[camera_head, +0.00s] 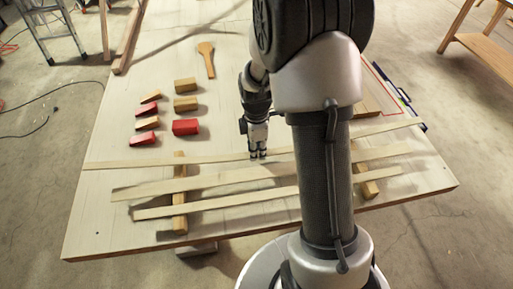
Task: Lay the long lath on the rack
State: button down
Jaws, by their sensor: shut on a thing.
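The long lath (130,164) runs across the table as the farthest of three pale laths, bending slightly. My gripper (257,155) points down and is shut on it near its middle. The rack shows as two wooden bars, a left bar (180,222) and a right bar (369,189). The long lath passes over the far ends of these bars; I cannot tell whether it touches them. A middle lath (150,188) and a near lath (160,211) lie across both bars. My arm hides part of all three laths right of centre.
Red and tan blocks (186,127) and a wooden paddle (207,60) lie on the far left of the table (105,215). A red-outlined area (372,75) is at the far right, partly hidden by my arm. A ladder (55,30) stands on the floor behind.

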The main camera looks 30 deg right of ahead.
jog(key=shift+f+b, duration=0.35)
jog(key=shift+f, duration=0.2)
jog(key=c, duration=1.3)
grip_release()
jog(key=shift+o, duration=0.9)
jog(key=shift+r, duration=0.15)
jog(key=shift+r+p, duration=2.4)
jog(key=shift+r, duration=0.5)
notch_tip(320, 180, up, 7)
jog(key=p, duration=0.5)
